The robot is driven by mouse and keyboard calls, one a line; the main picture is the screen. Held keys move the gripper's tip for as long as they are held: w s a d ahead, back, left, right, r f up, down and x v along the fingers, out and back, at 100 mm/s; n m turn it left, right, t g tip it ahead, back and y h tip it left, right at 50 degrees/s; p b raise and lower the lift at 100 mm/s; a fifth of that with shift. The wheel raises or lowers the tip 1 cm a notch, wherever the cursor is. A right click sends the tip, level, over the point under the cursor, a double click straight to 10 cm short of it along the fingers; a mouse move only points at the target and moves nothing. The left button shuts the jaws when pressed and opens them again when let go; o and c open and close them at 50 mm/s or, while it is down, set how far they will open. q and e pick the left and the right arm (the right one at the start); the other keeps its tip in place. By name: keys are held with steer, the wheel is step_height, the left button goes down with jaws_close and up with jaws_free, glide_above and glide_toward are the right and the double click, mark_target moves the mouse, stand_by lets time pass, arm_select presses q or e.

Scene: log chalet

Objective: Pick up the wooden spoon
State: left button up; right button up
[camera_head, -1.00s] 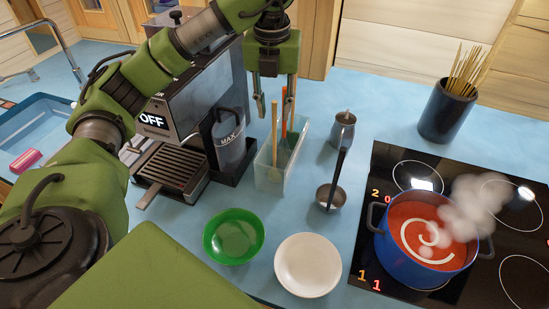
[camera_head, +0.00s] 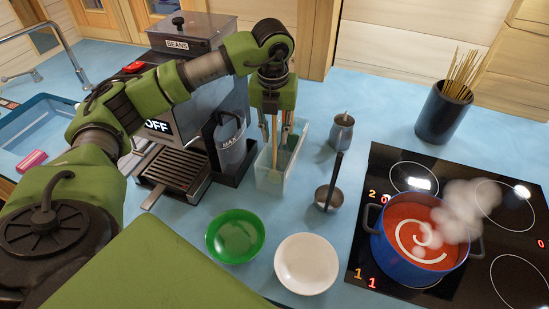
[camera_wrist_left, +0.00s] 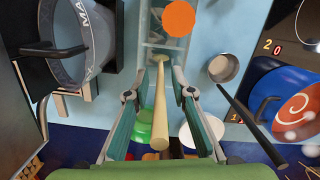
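The wooden spoon (camera_head: 274,132) stands in a clear, open-topped container (camera_head: 268,178), its handle pointing up. In the left wrist view its pale handle (camera_wrist_left: 160,110) rises toward the camera, between the two fingers. My left gripper (camera_head: 274,133) points down over the container. Its fingers are apart, one on each side of the handle, with gaps visible in the left wrist view (camera_wrist_left: 157,94). The spoon's lower end is hard to make out inside the container. My right gripper is not in view.
An orange-ended utensil (camera_wrist_left: 180,18) is close by in the container. A coffee machine (camera_head: 175,165) stands left, with a jug (camera_head: 228,150). A small metal pitcher (camera_head: 342,132) and ladle (camera_head: 329,197) are right. A green bowl (camera_head: 235,237), white bowl (camera_head: 306,264) and steaming pot (camera_head: 405,265) are nearer.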

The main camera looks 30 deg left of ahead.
arm_select(q)
jaws_close()
